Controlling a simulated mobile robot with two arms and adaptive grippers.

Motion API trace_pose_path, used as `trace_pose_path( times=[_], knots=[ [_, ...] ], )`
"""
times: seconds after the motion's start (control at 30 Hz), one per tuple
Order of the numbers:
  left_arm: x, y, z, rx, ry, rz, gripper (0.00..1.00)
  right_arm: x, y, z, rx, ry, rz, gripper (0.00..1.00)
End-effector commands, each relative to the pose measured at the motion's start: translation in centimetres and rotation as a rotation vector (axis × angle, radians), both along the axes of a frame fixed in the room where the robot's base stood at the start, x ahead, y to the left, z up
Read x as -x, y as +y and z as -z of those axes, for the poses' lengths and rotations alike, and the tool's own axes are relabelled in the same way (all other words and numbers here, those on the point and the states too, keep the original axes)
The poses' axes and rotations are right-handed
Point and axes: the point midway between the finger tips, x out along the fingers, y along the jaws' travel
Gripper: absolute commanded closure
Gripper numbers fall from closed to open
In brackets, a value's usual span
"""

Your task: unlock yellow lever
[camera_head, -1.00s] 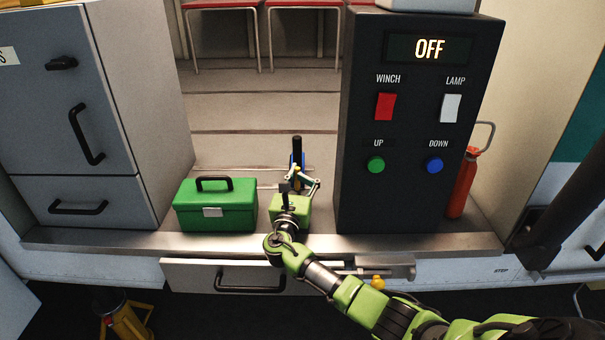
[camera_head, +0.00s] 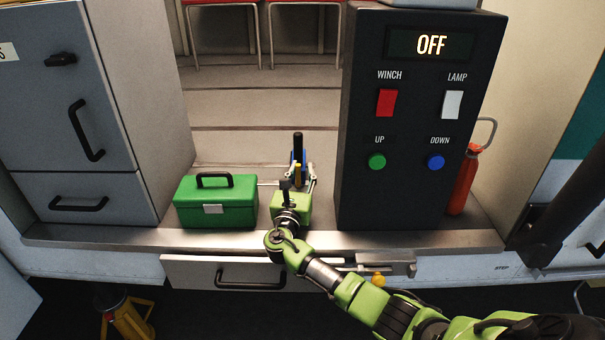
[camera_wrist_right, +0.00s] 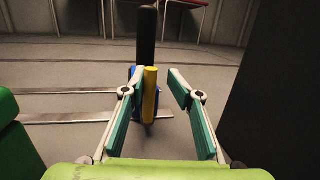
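The yellow lever (camera_wrist_right: 150,95) is a short upright yellow bar, with a blue part (camera_wrist_right: 137,100) and a tall black post (camera_wrist_right: 147,35) beside and behind it. In the head view the lever (camera_head: 297,174) stands between the green toolbox and the black control box, just beyond my right gripper (camera_head: 298,183). In the right wrist view my right gripper (camera_wrist_right: 151,84) is open, its two teal-padded fingers on either side of the lever. I cannot tell whether either finger touches it. The lever's lower end is partly hidden. My left gripper is not in view.
A green toolbox (camera_head: 215,203) stands close on the left. The black control box (camera_head: 409,190) rises close on the right, its display reading OFF. A drawer (camera_head: 190,271) and a yellow knob (camera_head: 379,280) are below the metal edge.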

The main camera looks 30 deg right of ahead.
Motion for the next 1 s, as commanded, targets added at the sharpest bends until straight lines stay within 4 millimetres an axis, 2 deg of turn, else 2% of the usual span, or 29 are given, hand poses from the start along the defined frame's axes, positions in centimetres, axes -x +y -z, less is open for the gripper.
trace_pose_path(
  times=[0.3, 0.5, 0.67, 1.0],
  knots=[
    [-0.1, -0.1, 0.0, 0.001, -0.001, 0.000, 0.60, 0.0, 0.0, -5.9, -0.002, -0.005, -0.001, 0.73],
    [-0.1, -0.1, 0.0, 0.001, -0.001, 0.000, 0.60, 0.0, 0.0, -8.6, -0.002, -0.001, 0.000, 0.73],
    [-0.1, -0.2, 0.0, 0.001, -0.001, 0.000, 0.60, 0.0, 0.0, -9.4, -0.001, 0.000, 0.000, 0.73],
    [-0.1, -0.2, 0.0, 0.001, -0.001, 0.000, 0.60, 0.0, 0.0, -9.4, -0.001, 0.001, 0.000, 0.73]
  ],
)
